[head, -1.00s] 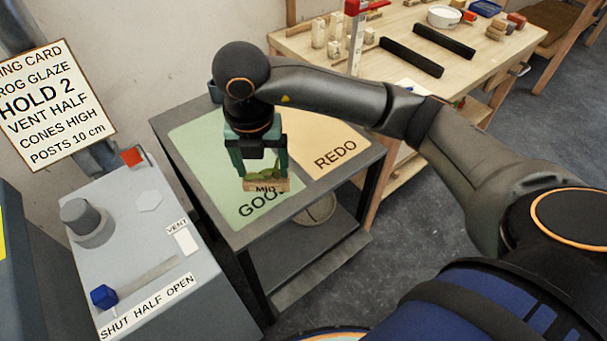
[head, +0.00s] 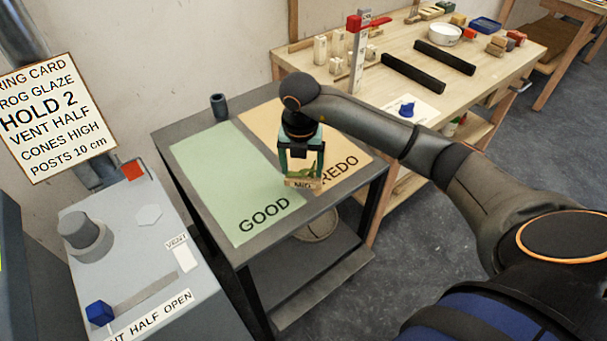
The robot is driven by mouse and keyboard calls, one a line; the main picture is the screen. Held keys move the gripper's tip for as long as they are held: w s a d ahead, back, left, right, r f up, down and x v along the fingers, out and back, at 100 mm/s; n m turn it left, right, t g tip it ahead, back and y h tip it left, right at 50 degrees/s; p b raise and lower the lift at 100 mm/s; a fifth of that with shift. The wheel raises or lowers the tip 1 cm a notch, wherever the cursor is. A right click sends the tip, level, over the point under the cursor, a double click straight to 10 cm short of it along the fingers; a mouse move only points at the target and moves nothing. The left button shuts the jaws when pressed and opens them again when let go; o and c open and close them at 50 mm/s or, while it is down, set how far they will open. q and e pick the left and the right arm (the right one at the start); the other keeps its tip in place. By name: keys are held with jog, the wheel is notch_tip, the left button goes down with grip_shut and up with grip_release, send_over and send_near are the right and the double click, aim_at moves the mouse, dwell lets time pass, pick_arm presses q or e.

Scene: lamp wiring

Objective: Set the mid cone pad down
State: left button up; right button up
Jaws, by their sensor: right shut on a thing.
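The mid cone pad (head: 303,183) is a small wooden block with a "MID" label and green cones on it. My right gripper (head: 302,172) points down and is shut on it. The pad shows over the tan REDO mat (head: 262,122), by its border with the green GOOD mat (head: 215,178). I cannot tell whether the pad touches the mat. The jaws hide part of the cones. My left gripper is not in view.
A dark cup (head: 219,107) stands at the back of the grey cart (head: 183,205). The green mat is empty. A kiln control box (head: 160,235) stands at the left. A wooden workbench (head: 490,75) with blocks and black bars is behind my right arm.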

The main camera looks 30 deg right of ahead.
aim_at(303, 174)
jog(key=shift+w+d+f, duration=0.1)
jog(key=shift+d+f, duration=0.05)
jog(key=shift+f, duration=0.8)
jog(key=shift+w+d+f, duration=0.1)
jog(key=shift+d+f, duration=0.05)
jog(key=shift+f, duration=0.8)
jog(key=shift+f, duration=0.2)
jog(key=o, duration=1.2)
jog(key=shift+o, duration=0.2)
jog(key=shift+r, duration=0.1)
notch_tip(303, 174, up, 12)
jog(key=s+a, duration=0.1)
jog(key=shift+s+r, duration=0.1)
